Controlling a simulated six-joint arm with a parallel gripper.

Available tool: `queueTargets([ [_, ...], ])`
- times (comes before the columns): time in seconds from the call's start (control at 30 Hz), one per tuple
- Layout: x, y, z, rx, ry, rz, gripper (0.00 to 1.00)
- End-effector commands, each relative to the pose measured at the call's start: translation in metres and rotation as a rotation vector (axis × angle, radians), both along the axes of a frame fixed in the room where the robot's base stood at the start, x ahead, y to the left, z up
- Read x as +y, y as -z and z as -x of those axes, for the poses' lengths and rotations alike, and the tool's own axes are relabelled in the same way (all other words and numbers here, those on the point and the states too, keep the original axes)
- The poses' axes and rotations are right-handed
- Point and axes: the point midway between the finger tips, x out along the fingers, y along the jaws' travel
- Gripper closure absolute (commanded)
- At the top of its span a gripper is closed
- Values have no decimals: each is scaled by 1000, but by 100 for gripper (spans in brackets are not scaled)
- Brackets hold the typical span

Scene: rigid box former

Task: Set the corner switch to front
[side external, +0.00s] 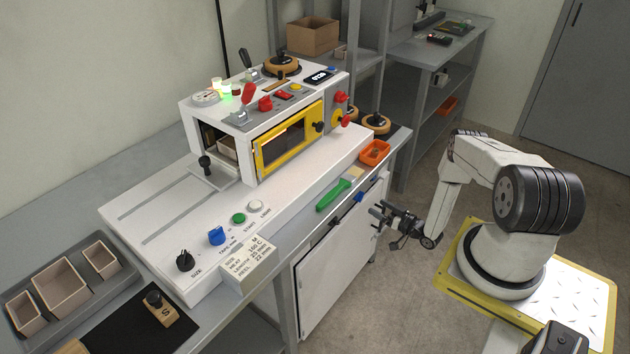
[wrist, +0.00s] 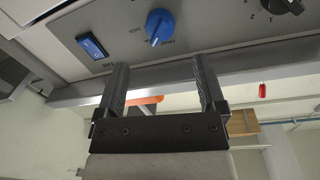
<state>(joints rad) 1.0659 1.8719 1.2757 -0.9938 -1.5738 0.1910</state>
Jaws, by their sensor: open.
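In the wrist view a blue rotary knob (wrist: 159,25) with a white pointer mark sits on a grey panel, with small lettering around it that I cannot read surely. The pointer mark lies toward the picture's lower left. I cannot tell for sure that this knob is the corner switch. My gripper (wrist: 161,66) is open and empty, its two fingers apart and pointing at the panel, with the knob beyond the gap and not touched. In the side external view my gripper (side external: 383,215) hangs in front of the bench's front edge.
On the same panel a blue rocker switch (wrist: 91,45) lies to the left and a black knob (wrist: 283,6) to the right. An orange bin (side external: 375,152) and a green-handled tool (side external: 333,195) lie near the bench edge. Floor between bench and arm is clear.

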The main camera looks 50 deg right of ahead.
Motion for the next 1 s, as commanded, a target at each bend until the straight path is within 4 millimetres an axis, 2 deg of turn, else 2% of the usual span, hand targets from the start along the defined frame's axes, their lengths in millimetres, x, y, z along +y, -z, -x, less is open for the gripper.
queueTargets([
  [0.6, -4, 0, -64, 1, -3, 2, 11],
  [0.8, -5, 0, -73, 0, -1, 0, 11],
  [1.0, -5, 0, -74, 0, -1, 0, 11],
])
